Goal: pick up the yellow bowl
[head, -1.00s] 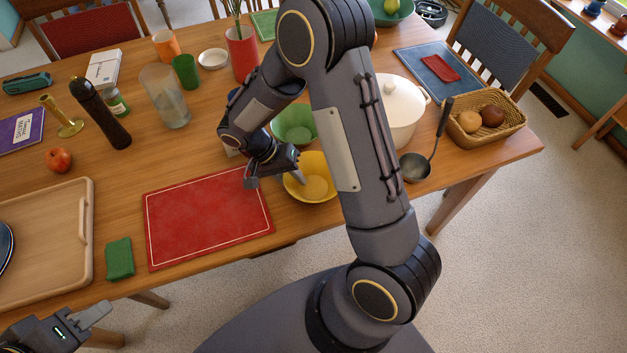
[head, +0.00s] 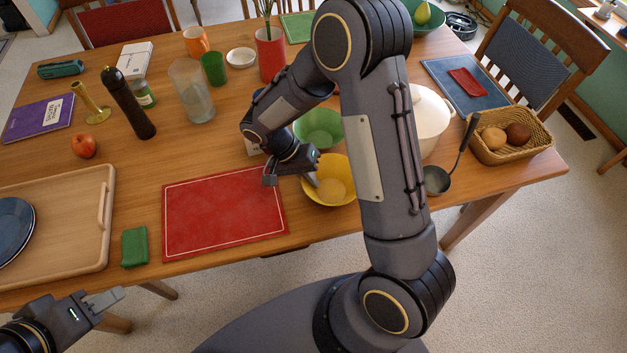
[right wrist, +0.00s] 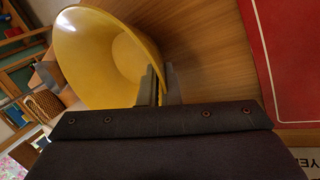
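The yellow bowl (head: 339,190) sits on the table at its front edge, right of the red board, with part of its right side hidden behind my right arm. My right gripper (head: 312,178) is at the bowl's left rim. In the right wrist view the bowl (right wrist: 105,62) fills the upper left, and the two grey fingers (right wrist: 160,88) are close together with a yellow strip of the bowl wall between them. My left gripper (head: 108,300) is at the lower left, off the table's front edge; its finger gap is unclear.
A green bowl (head: 319,127) stands just behind the yellow one. A red cutting board (head: 225,215) lies to its left. A white pot (head: 431,120), a ladle (head: 437,180) and a bread basket (head: 545,143) are to the right. A green sponge (head: 134,247) lies front left.

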